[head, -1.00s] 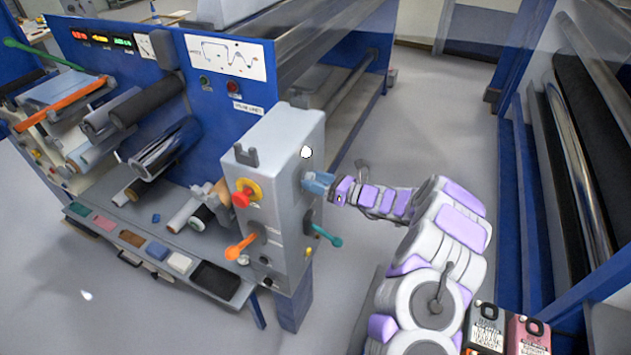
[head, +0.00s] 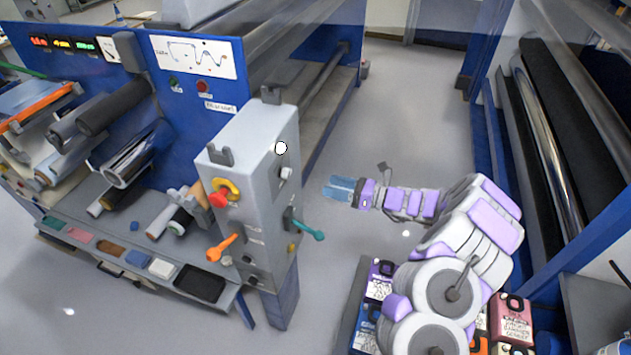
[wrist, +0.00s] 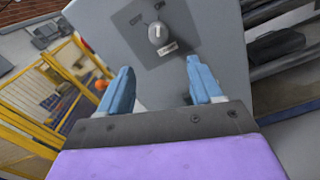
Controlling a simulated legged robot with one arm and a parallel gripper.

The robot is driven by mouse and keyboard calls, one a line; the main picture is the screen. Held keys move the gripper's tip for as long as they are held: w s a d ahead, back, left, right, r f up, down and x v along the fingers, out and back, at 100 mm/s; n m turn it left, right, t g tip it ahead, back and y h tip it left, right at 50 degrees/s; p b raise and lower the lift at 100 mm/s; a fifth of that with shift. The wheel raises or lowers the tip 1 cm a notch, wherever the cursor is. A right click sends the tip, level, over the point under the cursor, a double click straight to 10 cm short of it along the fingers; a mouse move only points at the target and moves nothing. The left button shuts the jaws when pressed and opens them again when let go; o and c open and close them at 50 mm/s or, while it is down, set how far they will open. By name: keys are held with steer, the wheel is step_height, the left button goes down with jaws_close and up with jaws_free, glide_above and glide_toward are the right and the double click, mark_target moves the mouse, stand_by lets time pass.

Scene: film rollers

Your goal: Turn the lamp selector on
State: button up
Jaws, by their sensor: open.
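The grey control box (head: 250,165) stands on a blue post. On its right side face is a small light knob (head: 286,173), which looks like the lamp selector. In the wrist view the selector (wrist: 158,34) is a round grey knob with a white pointer on a dark plate, small labels around it. The pointer stands roughly upright in that picture. My gripper (head: 340,188) is open and empty, to the right of the box and apart from the knob. In the wrist view its blue fingers (wrist: 160,80) are spread below the knob.
The box also carries a red knob on yellow (head: 220,197), an orange lever (head: 222,246) and a teal lever (head: 305,227) below the selector. Labelled boxes (head: 513,318) lie near my arm. Grey floor is free behind.

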steer(key=shift+v, duration=2.25)
steer(key=s+a+r+n+g+b, duration=0.3)
steer(key=s+a+r+n+g, duration=0.45)
steer(key=s+a+n, duration=0.2)
steer(key=s+a+r+n+g+h+b, duration=0.1)
steer(key=s+a+n+h, duration=0.15)
steer(key=s, duration=0.35)
steer(key=s+a+r+n+g+h+b, duration=0.1)
steer(key=s+a+n+g+h, duration=0.1)
steer(key=s+n, duration=0.3)
steer(key=s+d+f+n+h+b, duration=0.1)
steer(key=s+d+n+h, duration=0.15)
steer(key=s, duration=0.35)
steer(key=s+d+f+n+h+b, duration=0.1)
steer(key=s+f+n+h+b, duration=0.15)
steer(key=s, duration=0.45)
steer(key=s+d+f+n+t+h+b, duration=0.2)
steer(key=s+d+f+n+h, duration=0.1)
steer(key=s+d+h, duration=0.4)
steer(key=s+d+f, duration=0.1)
steer(key=s+d, duration=0.2)
steer(key=d, duration=0.3)
steer(key=shift+s+n+b, duration=0.3)
steer(key=shift+b, duration=0.05)
